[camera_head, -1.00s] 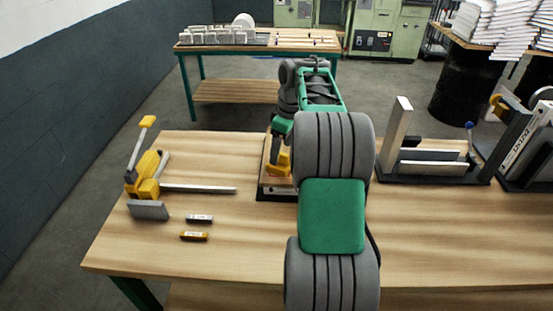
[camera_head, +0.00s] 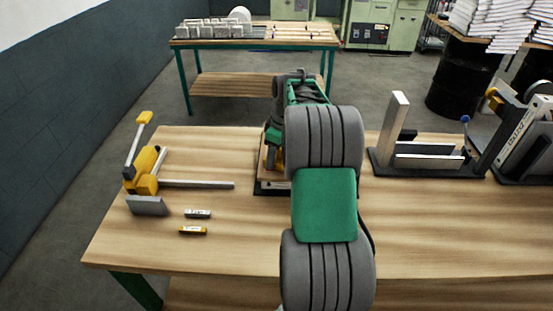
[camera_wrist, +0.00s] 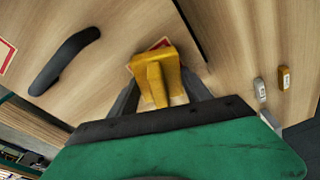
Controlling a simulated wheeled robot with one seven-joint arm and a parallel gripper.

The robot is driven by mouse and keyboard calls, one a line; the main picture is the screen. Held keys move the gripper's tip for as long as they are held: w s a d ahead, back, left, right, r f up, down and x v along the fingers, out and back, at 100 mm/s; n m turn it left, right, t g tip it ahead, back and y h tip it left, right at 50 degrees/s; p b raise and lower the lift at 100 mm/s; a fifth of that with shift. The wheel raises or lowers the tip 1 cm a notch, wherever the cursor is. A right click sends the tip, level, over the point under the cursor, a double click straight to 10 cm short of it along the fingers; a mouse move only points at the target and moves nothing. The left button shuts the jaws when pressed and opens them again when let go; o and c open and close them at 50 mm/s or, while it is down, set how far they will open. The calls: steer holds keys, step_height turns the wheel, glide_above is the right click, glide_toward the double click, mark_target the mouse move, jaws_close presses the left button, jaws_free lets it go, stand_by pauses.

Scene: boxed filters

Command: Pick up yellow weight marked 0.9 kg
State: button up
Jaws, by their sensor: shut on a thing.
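A yellow weight (camera_wrist: 157,72) with a raised upright grip sits between my gripper's dark fingers (camera_wrist: 157,92) in the wrist view. My gripper is shut on it. No 0.9 kg mark can be read. A red-bordered label shows partly behind the weight, on a pale wooden surface. In the head view only a sliver of the yellow weight (camera_head: 278,158) shows. My arm hides most of it and of the wooden case (camera_head: 270,186) below. I cannot tell whether the weight touches the surface under it.
A yellow clamp tool (camera_head: 146,184) stands at the table's left. A small grey block (camera_head: 198,213) and a small yellow block (camera_head: 193,230) lie near it. Metal fixtures (camera_head: 428,160) stand at the right. A black handle (camera_wrist: 65,60) shows in the wrist view. The table's front left (camera_head: 130,245) is clear.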

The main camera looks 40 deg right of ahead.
jaws_close()
stand_by(0.3)
steer(key=shift+r, duration=0.15)
steer(key=shift+w+r, duration=0.1)
